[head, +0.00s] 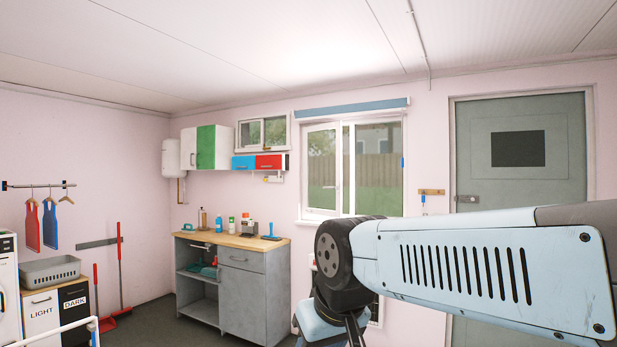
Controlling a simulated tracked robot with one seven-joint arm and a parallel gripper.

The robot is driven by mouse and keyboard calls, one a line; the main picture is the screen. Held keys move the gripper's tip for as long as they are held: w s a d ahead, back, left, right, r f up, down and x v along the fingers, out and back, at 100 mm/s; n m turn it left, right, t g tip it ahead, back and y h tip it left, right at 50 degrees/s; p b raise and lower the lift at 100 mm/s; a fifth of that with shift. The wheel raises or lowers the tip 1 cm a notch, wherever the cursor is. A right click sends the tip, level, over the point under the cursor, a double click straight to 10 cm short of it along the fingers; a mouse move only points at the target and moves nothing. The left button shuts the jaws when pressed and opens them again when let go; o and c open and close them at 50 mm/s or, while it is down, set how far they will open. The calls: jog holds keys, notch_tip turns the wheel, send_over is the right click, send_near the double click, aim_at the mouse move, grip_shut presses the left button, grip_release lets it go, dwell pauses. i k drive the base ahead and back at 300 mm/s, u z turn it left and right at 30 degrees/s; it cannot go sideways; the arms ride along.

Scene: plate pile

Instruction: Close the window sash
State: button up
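The large window (377,180) is in the back wall, right of the middle of the head view, with a white frame and a blue roller blind (352,106) above it. Its left white-framed sash (305,170) looks swung out of line with the frame, so it appears ajar; the exact angle is hard to tell. My arm crosses the lower right and covers the window's lower edge. Parts of my arm's end show at the bottom middle, but I cannot make out gripper fingers. A smaller window (263,132) sits higher up to the left.
A grey workbench (230,285) with a wooden top holding bottles and tools stands left of the window. Wall cabinets (205,147) hang above it. A grey door (518,165) is at right. Laundry bins (42,315) and a red broom (120,265) are at left.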

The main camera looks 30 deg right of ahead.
aim_at(337, 213)
jog(key=z, duration=0.2)
jog(key=i, duration=0.45)
jog(key=z, duration=0.7)
jog(key=i, duration=1.1)
jog(key=z, duration=0.6)
jog(key=i, duration=2.15)
jog(key=u, duration=0.85)
jog(key=i, duration=0.9)
jog(key=u, duration=0.5)
jog(key=k, duration=0.75)
jog(key=u, duration=0.45)
jog(key=i, duration=0.1)
jog(key=z, duration=0.3)
